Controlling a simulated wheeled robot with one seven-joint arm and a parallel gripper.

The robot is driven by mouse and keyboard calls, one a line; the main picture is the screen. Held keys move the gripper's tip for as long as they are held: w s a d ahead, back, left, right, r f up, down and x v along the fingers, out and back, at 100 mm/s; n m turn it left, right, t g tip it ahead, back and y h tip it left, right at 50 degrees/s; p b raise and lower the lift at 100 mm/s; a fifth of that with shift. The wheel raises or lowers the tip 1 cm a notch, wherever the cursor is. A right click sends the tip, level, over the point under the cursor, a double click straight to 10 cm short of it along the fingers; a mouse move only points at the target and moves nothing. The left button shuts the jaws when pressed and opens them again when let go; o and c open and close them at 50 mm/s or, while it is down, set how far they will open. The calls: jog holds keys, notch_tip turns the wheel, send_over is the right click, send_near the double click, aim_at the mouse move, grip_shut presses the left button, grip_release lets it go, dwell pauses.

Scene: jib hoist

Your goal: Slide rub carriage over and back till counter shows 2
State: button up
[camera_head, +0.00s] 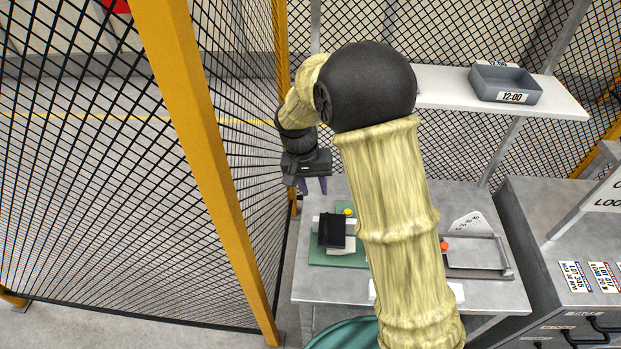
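A green base plate (318,258) lies on the grey table at the left, partly hidden by my arm. A black block (331,230), which looks like the rub carriage, sits on it beside pale blocks (342,247). A small yellow knob (347,211) shows at the plate's far end. My gripper (313,186) hangs above and beyond the black block, near the table's far left corner. Its two purple fingers are apart with nothing visible between them. I cannot make out a counter or its reading; it may be behind my arm.
A grey tray (482,273) lies on the table's right, by a white scale plate (467,224) and red knob (445,246). A yellow post (205,150) and mesh fence stand left. A shelf (440,88) holds a grey bin (506,85). A drawer cabinet (540,220) stands right.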

jog(key=shift+a+r, duration=0.2)
jog(key=shift+r, duration=0.7)
jog(key=shift+a+r, duration=0.15)
jog(key=shift+r, duration=0.75)
jog(key=shift+d, duration=0.1)
jog(key=s+d+n+t+y, duration=0.1)
jog(key=s+d+t+y, duration=0.1)
jog(key=s+d, duration=1.3)
jog(key=shift+s+d+r+t, duration=0.15)
jog(key=shift+s+r+t, duration=0.05)
jog(key=shift+s+t, duration=0.2)
